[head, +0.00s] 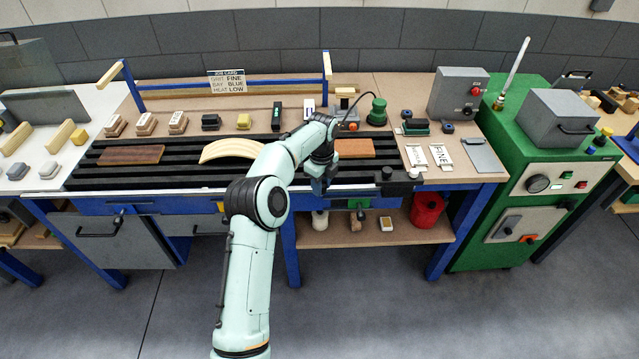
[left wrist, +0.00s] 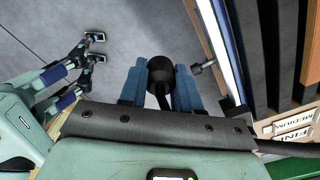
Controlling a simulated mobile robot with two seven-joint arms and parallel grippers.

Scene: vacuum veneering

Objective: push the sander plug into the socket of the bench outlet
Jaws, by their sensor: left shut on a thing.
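My left gripper (head: 318,187) is over the front edge of the bench, in front of the dark slatted bed. In the left wrist view, its blue fingers (left wrist: 160,92) are shut on a round black plug (left wrist: 160,70). The plug is hidden in the head view. The green sander (head: 377,112) stands upright at the back of the slats, with a thin black cord (head: 362,95) arching left from its top. The cord's far end is lost behind my left arm. I cannot clearly pick out the outlet socket. My right gripper does not show clearly.
A small dark knob (left wrist: 203,67) sticks out from the bench edge, close beside the right finger. A brown board (head: 354,148) lies on the slats just behind my gripper. A red bucket (head: 427,210) stands on the shelf below. Open floor lies in front.

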